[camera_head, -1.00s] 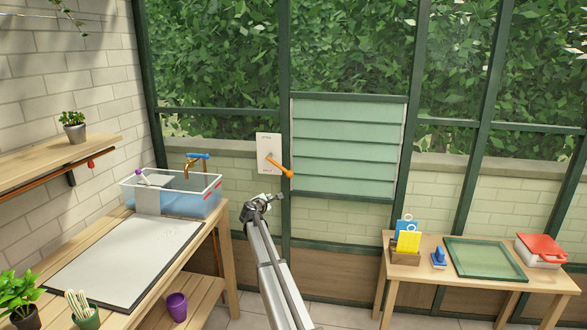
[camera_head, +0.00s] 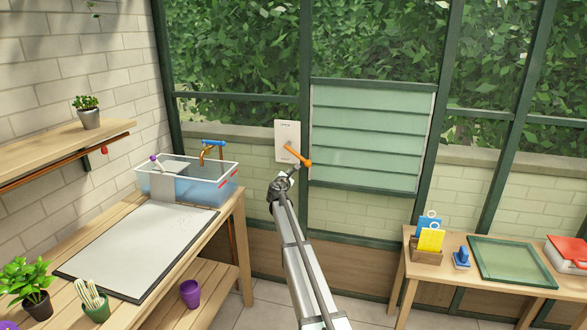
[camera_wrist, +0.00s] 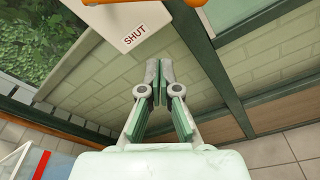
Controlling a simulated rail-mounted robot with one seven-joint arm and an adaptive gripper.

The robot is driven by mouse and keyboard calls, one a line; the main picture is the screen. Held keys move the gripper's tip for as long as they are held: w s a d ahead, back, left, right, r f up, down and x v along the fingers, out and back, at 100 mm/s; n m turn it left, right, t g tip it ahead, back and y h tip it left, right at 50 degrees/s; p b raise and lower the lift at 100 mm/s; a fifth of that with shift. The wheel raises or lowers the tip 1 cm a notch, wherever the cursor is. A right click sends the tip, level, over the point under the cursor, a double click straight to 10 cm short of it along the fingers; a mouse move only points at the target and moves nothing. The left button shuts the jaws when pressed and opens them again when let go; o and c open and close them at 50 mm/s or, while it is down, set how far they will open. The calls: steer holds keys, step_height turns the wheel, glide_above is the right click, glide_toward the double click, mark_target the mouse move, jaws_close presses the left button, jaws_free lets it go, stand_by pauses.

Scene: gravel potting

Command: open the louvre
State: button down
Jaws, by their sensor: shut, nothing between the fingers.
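The louvre (camera_head: 366,135) is a framed panel of pale green slats in the glazed wall, and its slats lie flat and closed. To its left is a white plate (camera_head: 282,130) with an orange lever (camera_head: 299,156) slanting down to the right. In the wrist view the plate (camera_wrist: 125,22) shows the word SHUT, and part of the orange lever (camera_wrist: 196,4) crosses the top edge. My gripper (camera_head: 291,170) is just below the lever in the head view; I cannot tell whether they touch. In the wrist view my gripper (camera_wrist: 160,70) is shut and empty, its fingertips together.
A clear bin (camera_head: 186,180) under a tap stands on the left bench. The right table (camera_head: 420,270) holds a green tray (camera_head: 512,278) and a box with blue and yellow cards. The floor between is open.

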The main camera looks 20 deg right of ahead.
steer(key=p+x, duration=0.1)
steer(key=x, duration=0.9)
steer(key=shift+w, duration=0.25)
steer(key=s+r, duration=0.1)
steer(key=s+d+r+p, duration=0.1)
steer(key=r, duration=0.1)
steer(key=shift+s+d+r, duration=0.1)
steer(key=shift+s, duration=0.25)
steer(key=shift+p, duration=0.3)
